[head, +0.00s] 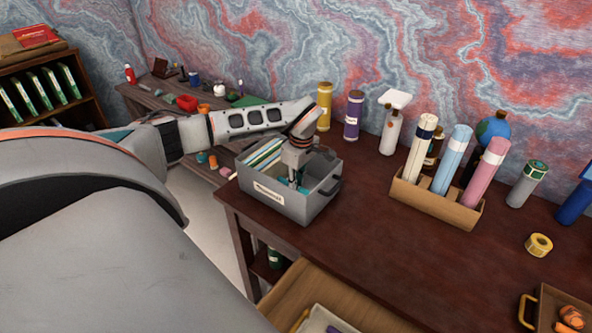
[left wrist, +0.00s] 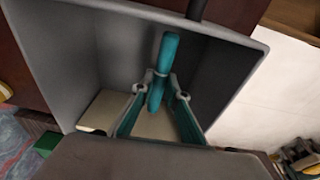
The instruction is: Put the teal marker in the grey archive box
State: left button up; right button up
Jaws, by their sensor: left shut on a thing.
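The grey archive box (head: 275,204) stands at the left end of the dark desk, with a label on its front and folders in its left part. My left gripper (head: 294,180) points down into the box's open compartment. In the left wrist view the gripper (left wrist: 158,88) is shut on the teal marker (left wrist: 168,52), which is inside the box walls (left wrist: 65,60). Whether the marker touches the box floor I cannot tell. In the head view the marker is mostly hidden by the gripper and box. My right gripper is not in view.
A cardboard holder (head: 440,207) with several rolled tubes stands right of the box. Yellow (head: 324,108) and purple (head: 353,116) bottles and a white-topped dispenser (head: 391,130) stand behind. A yellow tape roll (head: 538,245) lies at right. An open drawer (head: 300,285) juts out in front.

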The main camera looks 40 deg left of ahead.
pick_arm(q)
notch_tip(320, 180, down, 3)
jog(key=shift+s+f, duration=0.1)
jog(key=shift+f, duration=0.4)
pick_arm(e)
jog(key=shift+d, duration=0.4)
pick_arm(q)
jog(key=shift+f, duration=0.15)
jog(key=o, duration=0.9)
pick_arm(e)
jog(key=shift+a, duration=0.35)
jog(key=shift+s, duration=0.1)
